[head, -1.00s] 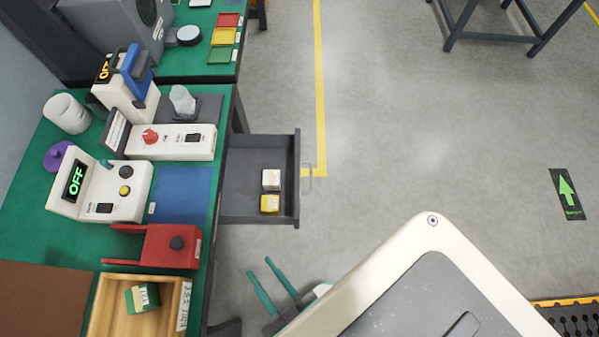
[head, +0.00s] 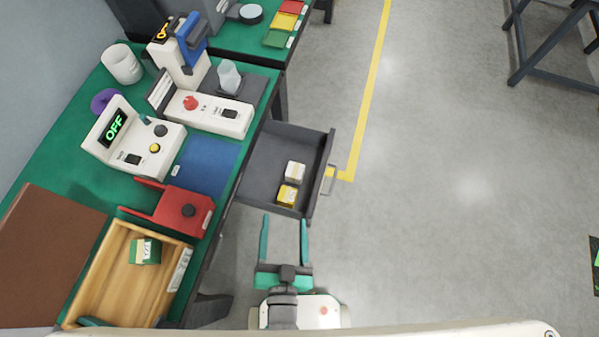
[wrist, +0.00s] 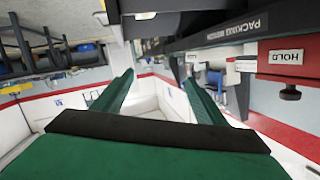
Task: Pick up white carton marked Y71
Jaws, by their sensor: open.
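A white carton (head: 294,171) lies in the open dark drawer (head: 262,172), towards its right front corner. A yellow carton (head: 288,195) lies just below it in the head view. The marking on the white carton is too small to read. My gripper (head: 284,222) has two green fingers spread apart and is empty. Its fingertips are just below the drawer's near side in the head view, short of the cartons. In the wrist view the green fingers (wrist: 158,88) are wide apart with nothing between them, and the white carton does not show there.
A green table (head: 85,130) at left carries a device reading OFF (head: 130,140), a red fixture (head: 178,207), a blue mat (head: 207,165) and a wooden tray (head: 118,285) with a green carton (head: 145,251). The floor right of the drawer is clear.

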